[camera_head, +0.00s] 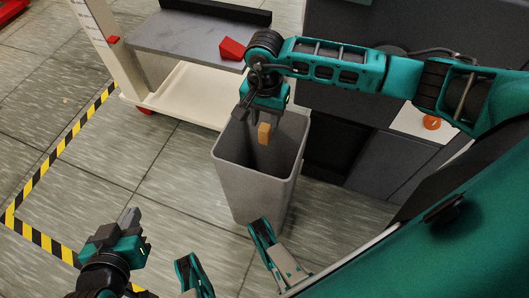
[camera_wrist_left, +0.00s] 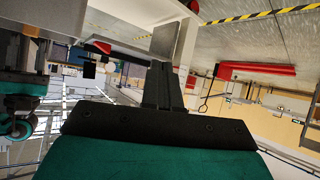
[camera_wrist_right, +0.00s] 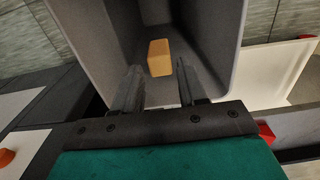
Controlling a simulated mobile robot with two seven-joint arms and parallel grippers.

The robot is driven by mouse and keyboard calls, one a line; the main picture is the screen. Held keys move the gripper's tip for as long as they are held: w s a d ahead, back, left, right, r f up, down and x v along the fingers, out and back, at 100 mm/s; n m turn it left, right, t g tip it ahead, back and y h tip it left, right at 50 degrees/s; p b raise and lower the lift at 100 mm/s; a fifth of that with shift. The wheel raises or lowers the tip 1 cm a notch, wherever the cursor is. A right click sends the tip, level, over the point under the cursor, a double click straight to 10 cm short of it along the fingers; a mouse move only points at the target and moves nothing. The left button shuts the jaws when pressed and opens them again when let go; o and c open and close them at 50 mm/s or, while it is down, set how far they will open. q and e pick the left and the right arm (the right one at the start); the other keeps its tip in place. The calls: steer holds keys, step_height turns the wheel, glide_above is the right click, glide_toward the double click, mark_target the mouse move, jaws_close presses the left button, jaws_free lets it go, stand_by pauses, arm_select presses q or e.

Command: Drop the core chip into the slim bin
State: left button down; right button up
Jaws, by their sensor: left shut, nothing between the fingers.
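The core chip, a small orange-tan block (camera_head: 264,133), is just below my right gripper (camera_head: 260,116), over the mouth of the slim bin. The slim bin (camera_head: 252,182) is a tall grey open container standing on the floor. In the right wrist view my right gripper (camera_wrist_right: 160,85) is open, with gaps between its fingers and the chip (camera_wrist_right: 159,58); the bin's inner wall (camera_wrist_right: 105,40) surrounds the chip. The chip seems to be in the air, touching neither finger. My left gripper (camera_head: 130,220) is shut and empty, low at the left, away from the bin.
A cart with a grey shelf (camera_head: 180,35) and a red wedge-shaped block (camera_head: 232,48) stands behind the bin. Dark cabinets (camera_head: 335,140) are to the bin's right. Yellow-black floor tape (camera_head: 62,152) runs at left, with clear floor between it and the bin.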

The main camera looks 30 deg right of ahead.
steer(key=shift+o, duration=1.4)
arm_select(q)
steer(key=shift+a+f, duration=0.1)
steer(key=shift+f, duration=0.05)
arm_select(e)
steer(key=shift+o, duration=0.4)
arm_select(q)
steer(key=p, duration=0.1)
steer(key=a+r+p, duration=0.1)
steer(key=p, duration=0.1)
steer(key=shift+s+r+y+p, duration=0.2)
steer(key=shift+r+y+p, duration=0.1)
arm_select(e)
step_height(320, 180, up, 13)
